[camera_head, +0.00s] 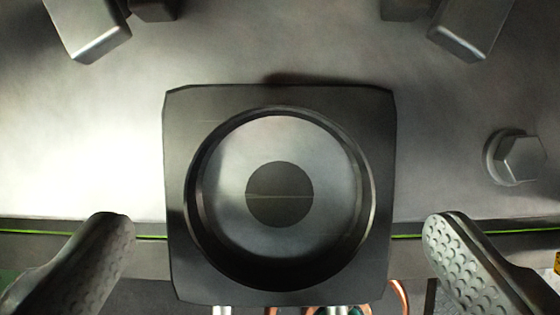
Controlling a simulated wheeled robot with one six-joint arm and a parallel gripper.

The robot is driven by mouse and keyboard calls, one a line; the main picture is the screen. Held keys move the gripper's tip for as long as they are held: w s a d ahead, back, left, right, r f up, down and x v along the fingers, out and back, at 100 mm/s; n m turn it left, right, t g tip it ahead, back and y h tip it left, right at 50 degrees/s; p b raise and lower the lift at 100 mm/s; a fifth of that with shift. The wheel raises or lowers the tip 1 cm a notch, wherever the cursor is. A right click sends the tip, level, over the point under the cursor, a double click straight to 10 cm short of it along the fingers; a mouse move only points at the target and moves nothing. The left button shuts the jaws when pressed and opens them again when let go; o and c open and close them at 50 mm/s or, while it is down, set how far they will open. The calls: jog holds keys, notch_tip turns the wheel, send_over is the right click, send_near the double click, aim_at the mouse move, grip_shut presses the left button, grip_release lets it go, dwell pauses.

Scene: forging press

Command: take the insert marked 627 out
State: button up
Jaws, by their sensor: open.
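A dark square block with clipped upper corners (180,200) fills the middle of the camera_head view. It has a round recess with a bright disc-shaped floor and a dark round centre. No number shows on it, so I cannot tell whether it is the insert marked 627. My gripper (277,222) is open, with one studded finger at the lower left and one at the lower right. The block appears between the fingers, with a visible gap on each side. I cannot tell how far the fingertips are from it in depth.
A grey metal surface (90,150) lies behind the block. A hex bolt (520,158) sticks out at the right. Metal blocks hang at the upper left (88,30) and upper right (470,28). A thin green line (425,236) crosses behind. Copper-coloured tubing (400,297) shows below.

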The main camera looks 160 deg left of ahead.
jog(key=shift+x, duration=1.1)
jog(key=shift+c, duration=0.4)
jog(key=c, duration=1.9)
jog(key=shift+r, duration=0.1)
